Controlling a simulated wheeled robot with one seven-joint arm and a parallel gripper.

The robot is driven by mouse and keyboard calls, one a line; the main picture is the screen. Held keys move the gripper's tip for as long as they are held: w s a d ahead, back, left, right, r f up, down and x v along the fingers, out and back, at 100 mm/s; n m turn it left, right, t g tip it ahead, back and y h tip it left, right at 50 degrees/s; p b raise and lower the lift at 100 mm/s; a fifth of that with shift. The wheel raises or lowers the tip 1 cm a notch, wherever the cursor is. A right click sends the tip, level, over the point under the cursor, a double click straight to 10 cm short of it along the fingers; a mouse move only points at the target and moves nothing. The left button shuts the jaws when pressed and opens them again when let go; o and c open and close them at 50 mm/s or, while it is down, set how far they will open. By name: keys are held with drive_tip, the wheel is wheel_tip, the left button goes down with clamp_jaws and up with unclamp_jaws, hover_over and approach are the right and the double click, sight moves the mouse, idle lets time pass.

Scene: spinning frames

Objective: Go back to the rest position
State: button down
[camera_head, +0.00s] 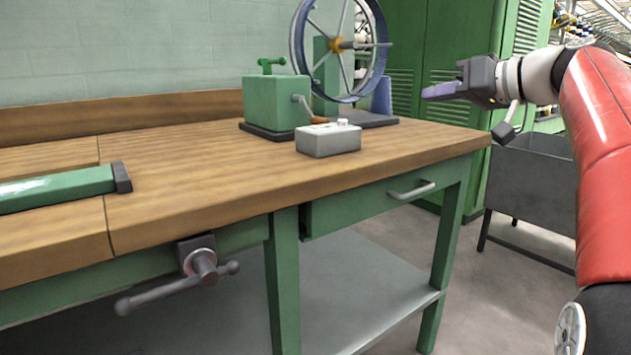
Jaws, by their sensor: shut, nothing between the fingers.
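My gripper (440,91) is at the upper right in the head view, at the end of my red arm. Its purple fingers point left and are shut, with nothing between them. It hangs in the air near the right end of the wooden workbench (200,190), apart from everything on it.
On the bench stand a green box with a crank (275,103), a small grey box (328,140), a large spoked wheel (297,35) and a green bar (60,188). A vise (198,262) juts from the front. A grey bin (535,175) stands on the floor at right. Green cabinets (440,40) stand behind.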

drive_tip(key=s+a+f+m+g+h+p, duration=0.2)
drive_tip(key=s+a+f+h, duration=0.2)
drive_tip(key=s+f, duration=0.6)
drive_tip(key=s+a+f+m+g+h+p, duration=0.1)
drive_tip(key=s+a+f+m+g+h, duration=0.2)
drive_tip(key=s+f, duration=0.75)
drive_tip(key=s+f+h, duration=0.1)
drive_tip(key=s+f, duration=0.3)
drive_tip(key=f, duration=0.2)
drive_tip(key=s+d+f+g+h+p, duration=0.1)
drive_tip(key=s+f+h, duration=0.1)
drive_tip(key=s+f, duration=0.2)
wheel_tip(320, 180, down, 3)
drive_tip(key=shift+s+d+f+n, duration=0.1)
drive_tip(key=shift+s+d+n, duration=0.2)
drive_tip(key=shift+s, duration=0.05)
drive_tip(key=shift+w, duration=0.1)
